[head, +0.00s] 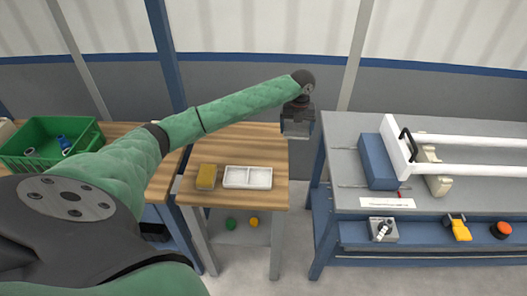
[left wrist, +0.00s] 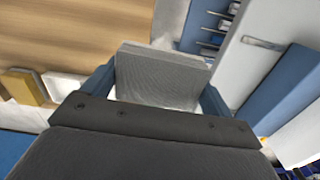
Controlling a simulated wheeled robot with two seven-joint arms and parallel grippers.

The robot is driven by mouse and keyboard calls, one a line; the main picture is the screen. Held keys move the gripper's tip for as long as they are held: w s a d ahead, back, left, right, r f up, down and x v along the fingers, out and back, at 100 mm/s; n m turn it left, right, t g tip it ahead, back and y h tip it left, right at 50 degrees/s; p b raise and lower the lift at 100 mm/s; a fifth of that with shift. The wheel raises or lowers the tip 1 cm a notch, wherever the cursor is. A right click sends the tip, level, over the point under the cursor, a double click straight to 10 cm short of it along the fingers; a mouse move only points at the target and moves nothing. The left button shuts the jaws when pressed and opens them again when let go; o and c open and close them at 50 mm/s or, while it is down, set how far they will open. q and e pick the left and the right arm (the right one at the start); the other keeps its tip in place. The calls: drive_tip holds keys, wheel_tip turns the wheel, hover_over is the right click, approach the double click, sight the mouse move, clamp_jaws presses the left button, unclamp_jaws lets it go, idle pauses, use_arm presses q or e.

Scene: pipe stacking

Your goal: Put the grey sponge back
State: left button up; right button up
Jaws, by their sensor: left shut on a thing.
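My left gripper (head: 297,130) is shut on the grey sponge (left wrist: 162,78), which sits between its two fingers in the left wrist view. In the head view the gripper is at the right edge of the small wooden table, held up beyond the white tray. The white tray (head: 247,178) has two compartments, and both look empty. It also shows in part in the left wrist view (left wrist: 62,84). A yellow sponge (head: 206,177) lies just left of the tray, and it shows in the left wrist view too (left wrist: 22,87). My right gripper is out of view.
A green crate (head: 52,145) with pipe fittings stands at the left. A grey bench (head: 345,160) on the right carries a blue block (head: 372,160) and white rails (head: 465,139). A floor gap separates bench and wooden table (head: 265,142). The wooden top behind the tray is clear.

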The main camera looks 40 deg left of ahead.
use_arm(q)
drive_tip(key=shift+w+r+n, duration=0.2)
drive_tip(key=shift+w+n, duration=0.1)
drive_tip(key=shift+w, duration=0.35)
drive_tip(key=p, duration=0.4)
approach(268, 155)
drive_tip(key=w+d, duration=0.2)
drive_tip(key=d, duration=0.1)
drive_tip(key=shift+w, duration=0.3)
drive_tip(key=s+a+f, duration=0.1)
drive_tip(key=s+a+f+p, duration=0.1)
drive_tip(key=shift+s+a+f+p, duration=0.15)
drive_tip(key=shift+s+a+p, duration=0.1)
drive_tip(key=shift+a+p, duration=0.05)
wheel_tip(268, 155, down, 3)
drive_tip(key=shift+f+p, duration=0.2)
drive_tip(key=shift+p, duration=0.9)
drive_tip(key=shift+f, duration=0.35)
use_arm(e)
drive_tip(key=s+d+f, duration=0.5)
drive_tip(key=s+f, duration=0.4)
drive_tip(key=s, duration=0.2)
use_arm(q)
drive_tip(key=shift+f, duration=0.2)
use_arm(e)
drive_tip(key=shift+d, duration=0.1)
use_arm(q)
drive_tip(key=o, duration=0.8)
